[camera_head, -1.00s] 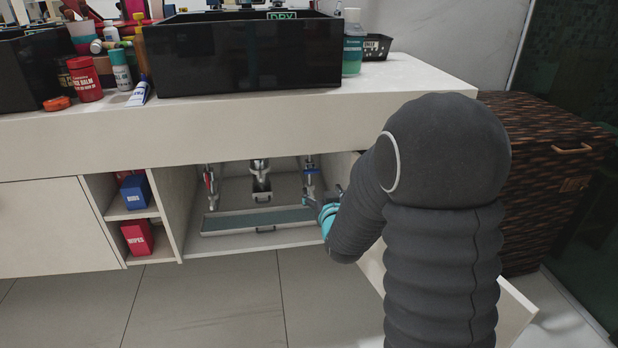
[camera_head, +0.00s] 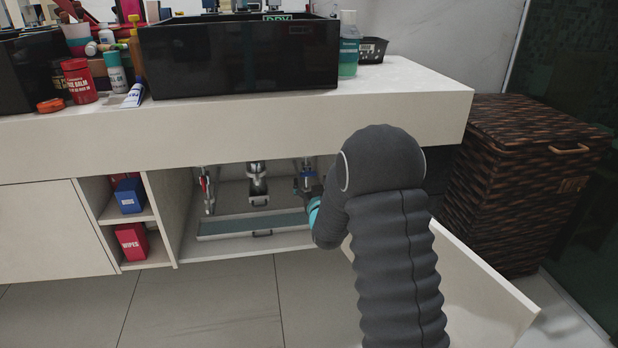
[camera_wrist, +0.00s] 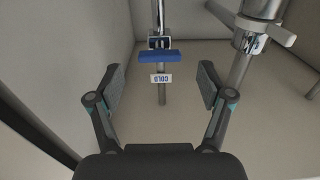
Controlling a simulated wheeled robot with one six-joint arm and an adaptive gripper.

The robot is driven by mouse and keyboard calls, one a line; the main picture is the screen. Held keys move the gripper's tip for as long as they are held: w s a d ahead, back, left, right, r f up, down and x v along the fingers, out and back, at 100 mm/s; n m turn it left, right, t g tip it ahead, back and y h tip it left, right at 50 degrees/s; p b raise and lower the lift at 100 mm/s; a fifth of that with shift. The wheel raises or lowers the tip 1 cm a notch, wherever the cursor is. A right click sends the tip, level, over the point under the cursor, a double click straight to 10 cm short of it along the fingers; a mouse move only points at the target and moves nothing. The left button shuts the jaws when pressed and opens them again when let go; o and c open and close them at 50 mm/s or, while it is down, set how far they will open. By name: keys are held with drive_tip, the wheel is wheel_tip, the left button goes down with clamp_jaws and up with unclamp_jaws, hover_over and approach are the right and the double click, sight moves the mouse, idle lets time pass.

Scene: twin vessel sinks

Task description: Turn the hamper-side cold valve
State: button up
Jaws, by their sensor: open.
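The blue-handled cold valve (camera_head: 307,181) is on the right-hand pipe inside the open cabinet, on the side of the wicker hamper (camera_head: 520,190). In the wrist view its blue bar handle (camera_wrist: 160,57) lies crosswise on a vertical pipe, with a COLD tag (camera_wrist: 161,78) below it. My gripper (camera_wrist: 160,85) is open and empty, one finger to each side of the pipe line. The handle is ahead of the fingertips, and I see no contact. In the head view my arm hides most of the gripper.
A red-handled valve (camera_head: 204,184) hangs on the left pipe. A metal drain trap (camera_head: 257,178) stands between the pipes, left of the cold valve. A tray (camera_head: 215,228) lies on the cabinet floor. The open cabinet door (camera_head: 470,285) is right of my arm.

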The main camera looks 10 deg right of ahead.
sight(309, 175)
drive_tip(key=shift+w, duration=1.9)
drive_tip(key=shift+c, duration=0.2)
drive_tip(key=c, duration=1.1)
